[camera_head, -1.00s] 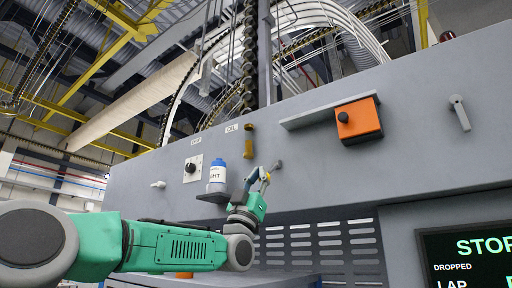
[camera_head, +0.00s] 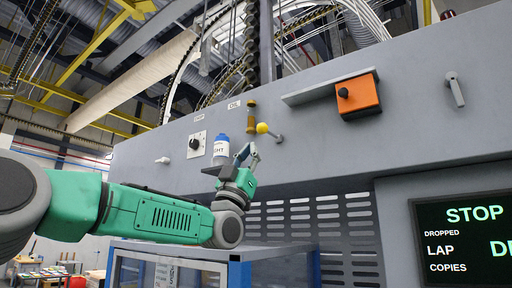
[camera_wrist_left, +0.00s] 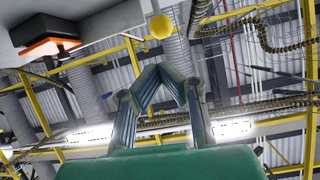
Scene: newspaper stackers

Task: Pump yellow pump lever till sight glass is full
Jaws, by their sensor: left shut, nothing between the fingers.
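The pump lever's yellow ball (camera_head: 262,128) sits up and left of its grey pivot (camera_head: 278,138) on the grey machine panel. My left gripper (camera_head: 247,150) is shut and empty, just below and left of the ball. In the left wrist view the ball (camera_wrist_left: 161,27) shows beyond the shut fingertips (camera_wrist_left: 165,72), with a visible gap between them. The sight glass (camera_head: 250,113) is a small amber upright tube beside the OIL label, above the lever. Its fill level is too small to tell. My right gripper is in neither view.
A blue-and-white bottle (camera_head: 221,147) stands on a small dark shelf left of my gripper. A black knob (camera_head: 194,143) is further left. An orange box (camera_head: 358,97) and a grey handle (camera_head: 454,89) are on the panel at right. A blue-framed cabinet (camera_head: 240,262) stands below.

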